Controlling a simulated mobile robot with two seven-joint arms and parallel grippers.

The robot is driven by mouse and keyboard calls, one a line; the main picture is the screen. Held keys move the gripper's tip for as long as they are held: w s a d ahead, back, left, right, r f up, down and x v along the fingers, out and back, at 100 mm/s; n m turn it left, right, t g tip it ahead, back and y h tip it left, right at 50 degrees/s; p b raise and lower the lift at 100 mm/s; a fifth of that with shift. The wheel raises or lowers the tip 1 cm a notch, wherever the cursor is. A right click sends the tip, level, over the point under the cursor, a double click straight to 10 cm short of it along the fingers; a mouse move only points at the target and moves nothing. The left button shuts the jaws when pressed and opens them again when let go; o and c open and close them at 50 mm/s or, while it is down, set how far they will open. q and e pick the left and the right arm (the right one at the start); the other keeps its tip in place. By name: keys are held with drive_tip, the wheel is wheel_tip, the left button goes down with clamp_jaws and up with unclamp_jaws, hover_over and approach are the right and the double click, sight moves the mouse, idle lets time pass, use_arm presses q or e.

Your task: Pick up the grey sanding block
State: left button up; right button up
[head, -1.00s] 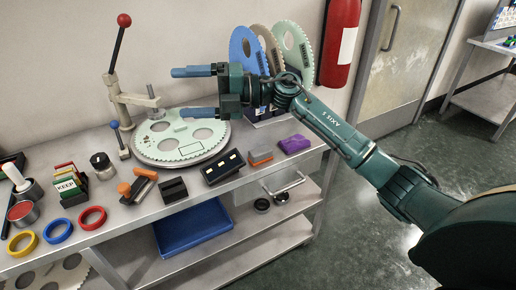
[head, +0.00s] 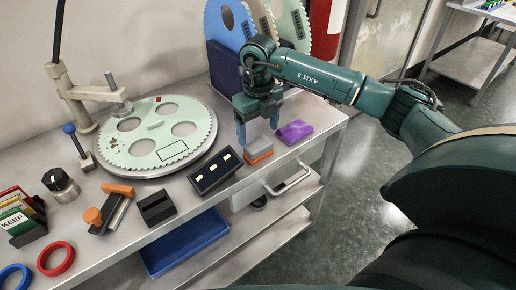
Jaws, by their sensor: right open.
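The grey sanding block (head: 258,147), grey on top with an orange lower layer, lies on the bench near its front right edge. My right gripper (head: 257,135) points down over the block with its jaws open. Its two blue fingers stand apart, one toward each side of the block, and the block's back is partly hidden by them. I cannot tell whether the fingers touch it. My left gripper is not in view.
A purple block (head: 294,132) lies close on the right. A black tray with light pieces (head: 214,172) lies close on the left. A large toothed disc (head: 150,148) lies behind left, and upright discs in a rack (head: 229,67) stand behind the gripper.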

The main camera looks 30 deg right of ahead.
sight(259, 144)
drive_tip(key=shift+f, duration=3.2)
drive_tip(key=shift+c, duration=0.2)
drive_tip(key=shift+d, duration=0.1)
drive_tip(key=c, duration=0.8)
